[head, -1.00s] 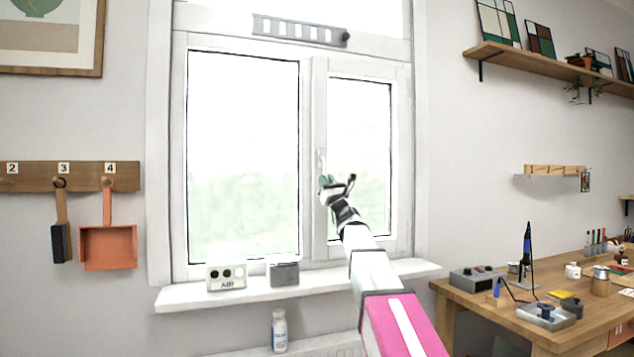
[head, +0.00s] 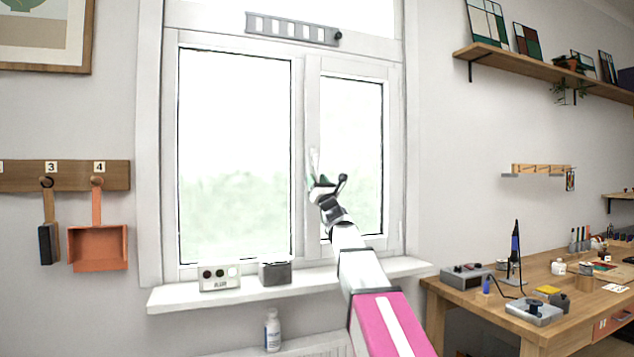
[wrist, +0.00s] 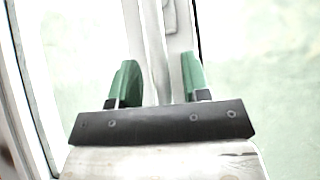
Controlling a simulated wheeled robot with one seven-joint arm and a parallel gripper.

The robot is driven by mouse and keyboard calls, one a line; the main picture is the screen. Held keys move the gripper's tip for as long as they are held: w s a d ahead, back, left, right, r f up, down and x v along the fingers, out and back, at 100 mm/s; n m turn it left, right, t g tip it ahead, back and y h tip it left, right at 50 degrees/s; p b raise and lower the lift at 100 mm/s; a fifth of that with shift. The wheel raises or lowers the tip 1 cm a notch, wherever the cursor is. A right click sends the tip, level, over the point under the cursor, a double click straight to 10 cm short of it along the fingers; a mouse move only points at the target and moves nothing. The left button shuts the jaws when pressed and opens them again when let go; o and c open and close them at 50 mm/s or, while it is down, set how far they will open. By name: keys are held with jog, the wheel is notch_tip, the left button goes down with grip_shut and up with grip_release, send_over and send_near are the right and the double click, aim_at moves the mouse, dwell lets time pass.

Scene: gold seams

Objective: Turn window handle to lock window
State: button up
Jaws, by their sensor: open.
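The white window handle (head: 313,160) sits on the middle post between the two window panes. In the head view its upper part shows, and my gripper covers the area below it. In the wrist view the pale handle (wrist: 155,45) runs roughly upright between my fingers. My gripper (head: 323,182) is at the handle's lower part. In the wrist view my gripper (wrist: 160,78) is open, with green fingertips on either side of the handle. I cannot tell whether either finger touches it.
The window sill (head: 180,298) carries a white AIR box (head: 220,278) and a grey box (head: 275,272). A white bottle (head: 272,330) stands below. A cluttered workbench (head: 455,294) is at the right. A brush and an orange dustpan (head: 97,247) hang at the left.

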jog(key=v, duration=1)
jog(key=shift+s+f, duration=0.3)
jog(key=shift+d, duration=0.1)
jog(key=shift+s, duration=0.1)
